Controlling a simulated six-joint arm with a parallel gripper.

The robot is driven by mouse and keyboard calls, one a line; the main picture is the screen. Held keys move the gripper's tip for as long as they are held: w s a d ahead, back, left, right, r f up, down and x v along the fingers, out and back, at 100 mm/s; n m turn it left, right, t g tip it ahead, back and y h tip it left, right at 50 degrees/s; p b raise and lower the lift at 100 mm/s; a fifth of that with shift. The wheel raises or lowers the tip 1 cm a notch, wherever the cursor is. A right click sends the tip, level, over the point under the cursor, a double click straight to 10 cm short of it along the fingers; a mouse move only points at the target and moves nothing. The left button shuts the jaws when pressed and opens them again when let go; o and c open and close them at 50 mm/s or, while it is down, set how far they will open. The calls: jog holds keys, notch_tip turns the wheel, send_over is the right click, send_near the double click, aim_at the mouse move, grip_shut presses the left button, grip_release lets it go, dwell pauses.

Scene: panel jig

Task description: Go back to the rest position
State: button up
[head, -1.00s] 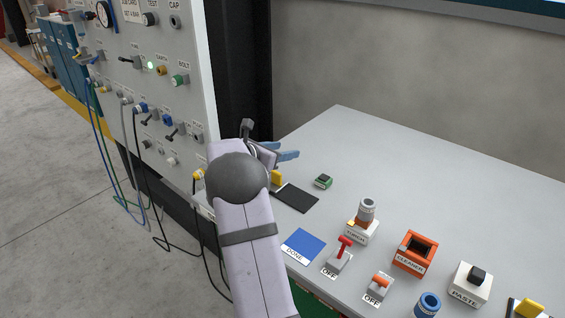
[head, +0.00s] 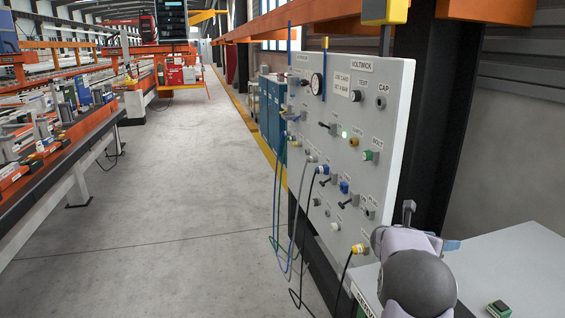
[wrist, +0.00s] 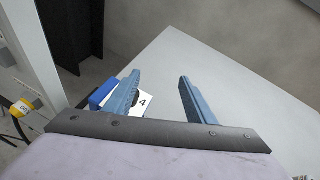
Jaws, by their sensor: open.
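My gripper shows in the wrist view (wrist: 158,95) with its two blue fingers apart and nothing between them. It is over the grey table (wrist: 200,60). In the head view my arm stands at the lower right, in front of the table and close to the right edge of the panel (head: 385,130). Only a small blue part of the gripper (head: 451,245) shows there; the rest is hidden behind my arm. A blue item and a white card marked 4 (wrist: 143,103) lie beyond the left finger in the wrist view.
The panel carries knobs, switches, a gauge (head: 317,84), a lit green lamp and hanging cables (head: 277,190). A yellow plug (head: 359,249) sits low on it, and near the wrist view's left edge (wrist: 21,108). Open floor (head: 170,200) lies left.

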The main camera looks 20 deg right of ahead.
jog(key=w+a+f+n+t+y, duration=0.1)
jog(key=w+a+n+t+y, duration=0.35)
jog(key=a+n, duration=0.7)
jog(key=w+a+f+n+t+y, duration=0.25)
jog(key=w+a+n+y, duration=0.2)
jog(key=a+n, duration=0.7)
jog(key=s+a+f+n+g+y, duration=0.1)
jog(key=s+a+f+n+y, duration=0.15)
jog(key=a+n, duration=0.4)
jog(key=s+a+f+n+g+y, duration=0.1)
jog(key=s+a+f+n, duration=0.2)
jog(key=a, duration=0.6)
jog(key=s+a+f+n+g, duration=0.25)
jog(key=s+n, duration=0.25)
jog(key=s, duration=0.4)
jog(key=s+a+f+n+g, duration=0.25)
jog(key=s+n, duration=0.35)
jog(key=s, duration=0.3)
jog(key=s+a+f+n+g, duration=0.25)
jog(key=s+n, duration=0.25)
jog(key=s, duration=0.4)
notch_tip(320, 180, up, 14)
jog(key=p, duration=1.3)
jog(key=shift+s+a+r+g+y+p, duration=0.15)
jog(key=shift+g+y+p, duration=0.2)
jog(key=shift+y+p, duration=0.1)
